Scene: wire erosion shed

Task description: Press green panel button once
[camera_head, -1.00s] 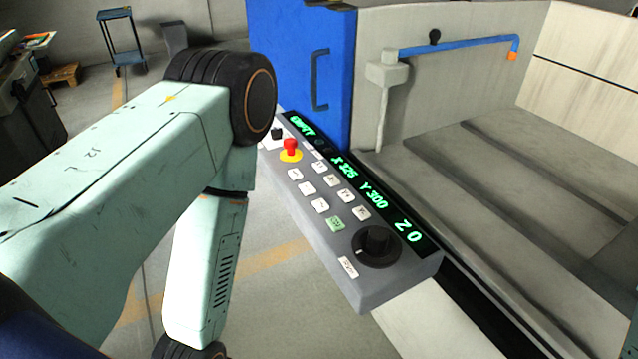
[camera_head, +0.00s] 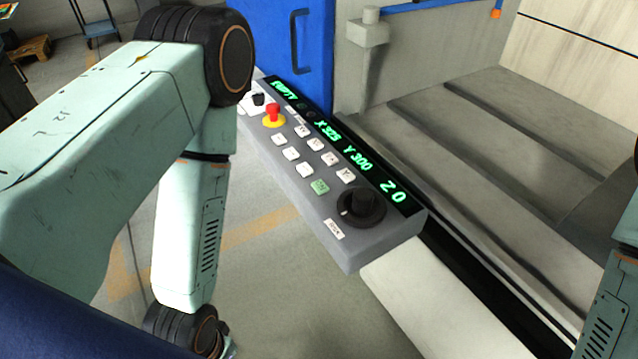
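A red stop button (camera_head: 273,113) on a yellow base and several white keys (camera_head: 330,159) share the panel. A display (camera_head: 352,150) with green text runs along its back. The blue machine door (camera_head: 285,45) and the grey machine bed (camera_head: 480,130) stand behind.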

